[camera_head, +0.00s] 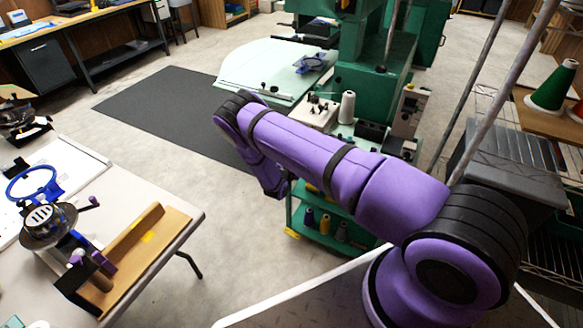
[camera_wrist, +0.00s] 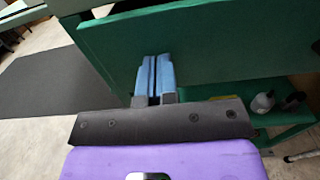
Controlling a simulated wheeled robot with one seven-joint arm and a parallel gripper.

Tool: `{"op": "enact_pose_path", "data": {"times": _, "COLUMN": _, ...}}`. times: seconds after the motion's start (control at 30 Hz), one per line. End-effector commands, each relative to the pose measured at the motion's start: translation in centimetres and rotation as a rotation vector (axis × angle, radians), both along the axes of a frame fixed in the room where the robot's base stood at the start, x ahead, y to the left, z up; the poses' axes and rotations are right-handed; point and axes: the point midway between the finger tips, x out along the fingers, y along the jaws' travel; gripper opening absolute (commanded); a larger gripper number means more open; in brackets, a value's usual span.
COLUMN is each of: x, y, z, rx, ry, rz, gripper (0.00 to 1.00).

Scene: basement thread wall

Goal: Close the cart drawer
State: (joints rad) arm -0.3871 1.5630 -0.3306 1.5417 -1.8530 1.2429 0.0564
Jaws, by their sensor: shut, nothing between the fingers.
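The green cart (camera_head: 318,241) stands beyond my purple arm in the head view, and the arm hides much of it, including its drawer. In the wrist view a broad flat green panel (camera_wrist: 225,55), which looks like the cart's drawer front, fills the middle and right. My gripper (camera_wrist: 155,60) has blue fingers that are shut together and empty. The fingertips overlap the lower left part of the panel in the picture; I cannot tell whether they touch it. How far the drawer stands out is not clear. In the head view the fingers are hidden behind my arm.
A lower green shelf (camera_wrist: 285,117) holds small bottles or spools. A white spool (camera_head: 347,107) and boxes stand on top of the cart. A table with a blue-ringed device (camera_head: 35,185) is at left. Bare floor and a dark mat (camera_head: 165,105) lie between.

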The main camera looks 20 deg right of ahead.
Motion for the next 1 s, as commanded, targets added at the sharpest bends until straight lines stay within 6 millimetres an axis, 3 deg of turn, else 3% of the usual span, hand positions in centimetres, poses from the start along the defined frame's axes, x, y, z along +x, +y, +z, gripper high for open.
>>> {"op": "enact_pose_path", "data": {"times": 0.2, "x": 1.4, "y": -1.9, "z": 0.0, "rx": -0.001, "ry": -0.001, "rz": -0.001, "gripper": 0.0}}
{"op": "enact_pose_path", "data": {"times": 0.43, "x": 1.9, "y": -2.5, "z": 0.0, "rx": 0.0, "ry": 0.0, "rz": -0.001, "gripper": 0.0}}
{"op": "enact_pose_path", "data": {"times": 0.8, "x": 2.0, "y": -2.6, "z": 0.2, "rx": -0.001, "ry": -0.003, "rz": -0.002, "gripper": 0.0}}
{"op": "enact_pose_path", "data": {"times": 1.0, "x": 1.6, "y": -0.9, "z": 0.2, "rx": 0.0, "ry": -0.003, "rz": -0.002, "gripper": 0.0}}
